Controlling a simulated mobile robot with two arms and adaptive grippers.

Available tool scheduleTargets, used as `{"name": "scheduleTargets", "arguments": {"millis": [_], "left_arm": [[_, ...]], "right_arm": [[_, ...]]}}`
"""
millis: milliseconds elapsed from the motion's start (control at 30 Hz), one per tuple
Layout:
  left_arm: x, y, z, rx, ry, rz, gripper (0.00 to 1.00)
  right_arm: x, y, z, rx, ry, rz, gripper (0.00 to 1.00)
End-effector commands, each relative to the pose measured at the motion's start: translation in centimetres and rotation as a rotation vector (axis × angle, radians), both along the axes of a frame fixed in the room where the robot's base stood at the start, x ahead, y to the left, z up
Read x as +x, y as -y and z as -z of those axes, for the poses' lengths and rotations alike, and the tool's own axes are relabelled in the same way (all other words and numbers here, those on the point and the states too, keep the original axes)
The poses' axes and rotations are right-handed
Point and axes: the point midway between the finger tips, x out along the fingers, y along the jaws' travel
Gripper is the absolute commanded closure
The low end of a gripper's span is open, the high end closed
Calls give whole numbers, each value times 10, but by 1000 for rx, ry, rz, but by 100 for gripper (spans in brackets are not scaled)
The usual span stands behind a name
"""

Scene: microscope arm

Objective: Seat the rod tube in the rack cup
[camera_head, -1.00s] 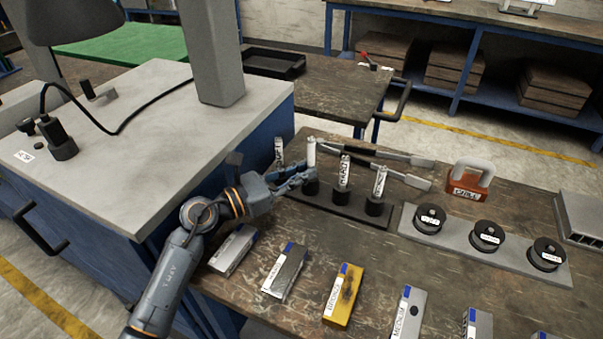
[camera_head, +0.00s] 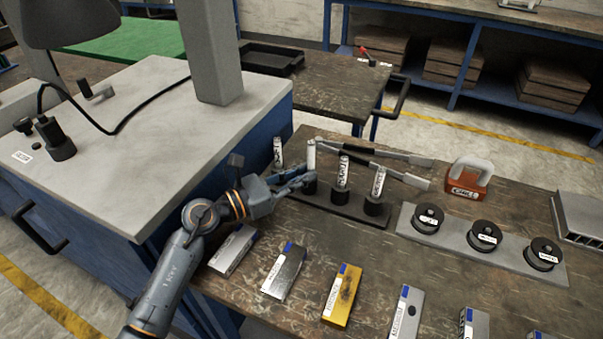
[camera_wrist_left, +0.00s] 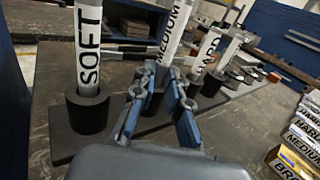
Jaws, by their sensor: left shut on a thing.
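A dark rack (camera_head: 345,208) stands on the wooden table with several black cups in a row, each with a white tube. My left gripper (camera_head: 306,179) is shut on the second tube from the left (camera_head: 311,153), which reads MEDIUM in the left wrist view (camera_wrist_left: 174,28). This tube is upright, with its lower end at the second cup, partly hidden by the fingers. The SOFT tube (camera_wrist_left: 88,45) stands in the cup to its left. The HARD tube (camera_wrist_left: 207,52) and one more tube (camera_head: 378,182) stand to its right. My right gripper is not in view.
Labelled boxes, one of them yellow (camera_head: 343,294), lie along the front of the table. A grey plate (camera_head: 456,243) with black round pieces is to the right of the rack. Tongs (camera_head: 400,178) lie behind the rack, and an orange block (camera_head: 467,180) with a handle stands beyond.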

Motion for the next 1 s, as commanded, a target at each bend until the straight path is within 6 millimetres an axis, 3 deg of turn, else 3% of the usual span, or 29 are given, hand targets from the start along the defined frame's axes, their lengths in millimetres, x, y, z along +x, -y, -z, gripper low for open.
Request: {"name": "scheduleTargets", "arguments": {"millis": [33, 1000], "left_arm": [[-2, 1, 7, 6, -12, 7, 100], [2, -3, -1, 3, 1, 0, 100]], "right_arm": [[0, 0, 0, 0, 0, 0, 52], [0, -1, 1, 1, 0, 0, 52]]}}
